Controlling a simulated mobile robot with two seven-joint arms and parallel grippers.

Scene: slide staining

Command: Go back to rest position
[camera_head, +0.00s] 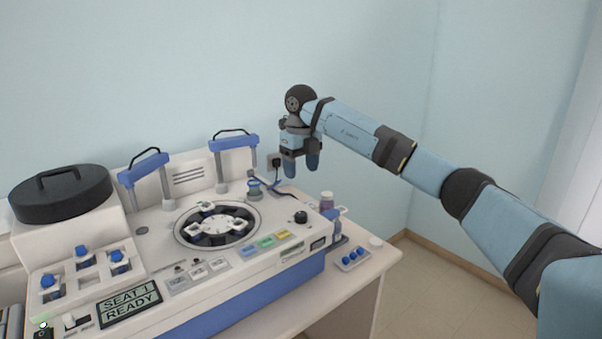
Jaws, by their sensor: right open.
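My right arm comes in from the right and reaches over the back right of the bench. My right gripper (301,165) points down with its blue fingers apart. It is open and appears empty, above the back right part of the staining machine (155,232). A small blue-topped part (254,188) stands on the machine to the left of the fingers. My left gripper is not in the picture.
A carousel (217,225) sits in the machine's top, with two blue-handled frames (233,144) behind it. A black lid (61,193) is at left. The display (130,304) reads "SEAT 1 READY". A tray with blue caps (353,259) lies at right. Floor right of the bench is clear.

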